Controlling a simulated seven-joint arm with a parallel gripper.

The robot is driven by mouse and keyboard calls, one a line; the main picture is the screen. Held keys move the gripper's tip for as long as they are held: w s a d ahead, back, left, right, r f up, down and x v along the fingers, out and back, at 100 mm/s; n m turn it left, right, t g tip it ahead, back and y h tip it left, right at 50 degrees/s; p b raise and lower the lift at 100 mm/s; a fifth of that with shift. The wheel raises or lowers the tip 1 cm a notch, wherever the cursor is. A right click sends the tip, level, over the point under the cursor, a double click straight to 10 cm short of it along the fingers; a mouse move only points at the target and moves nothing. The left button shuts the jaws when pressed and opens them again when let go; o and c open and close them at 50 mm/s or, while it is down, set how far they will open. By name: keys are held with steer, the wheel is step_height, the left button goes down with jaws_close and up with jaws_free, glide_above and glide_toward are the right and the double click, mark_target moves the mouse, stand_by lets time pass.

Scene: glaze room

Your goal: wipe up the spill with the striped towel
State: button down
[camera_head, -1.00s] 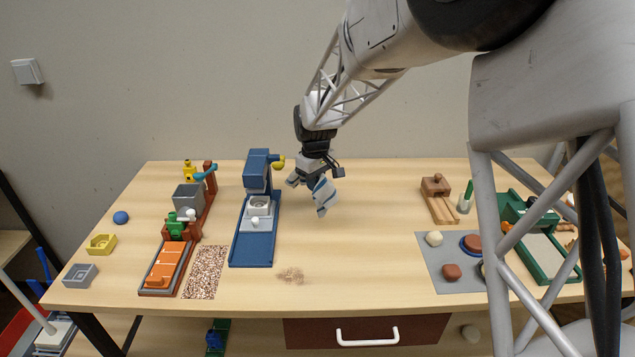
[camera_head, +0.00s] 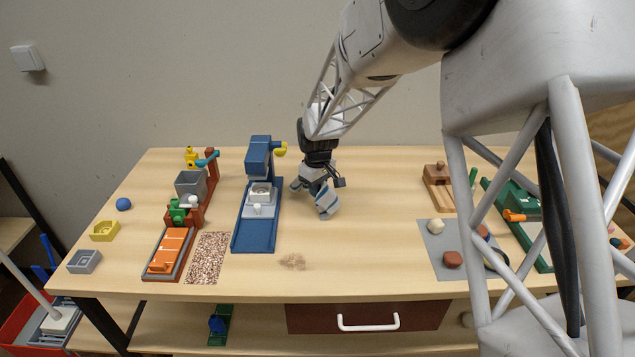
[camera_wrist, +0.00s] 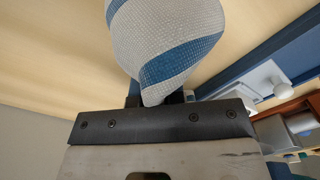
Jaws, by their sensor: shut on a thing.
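The striped towel (camera_head: 327,203), pale grey with blue bands, hangs from my gripper (camera_head: 318,186) in the head view. My gripper is shut on it, and the towel's bunched body fills the upper middle of the wrist view (camera_wrist: 168,45). The fingertips are mostly hidden behind the towel. The spill (camera_head: 292,262) is a small patch of light brown, grainy stuff on the table near its front edge. The towel is behind the spill and a little to its right, apart from it.
A blue press-like device (camera_head: 256,225) stands left of my gripper. A speckled mat (camera_head: 208,258) lies left of the spill. A grey mat (camera_head: 433,236) with several stones lies to the right. A wooden block piece (camera_head: 437,185) is behind that mat. The table between is clear.

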mark_target(317, 207)
steer(key=shift+f, duration=1.05)
steer(key=shift+c, duration=1.4)
jaws_free()
steer(key=shift+f, duration=0.2)
steer(key=shift+f, duration=1)
jaws_close()
steer(key=shift+r, duration=0.1)
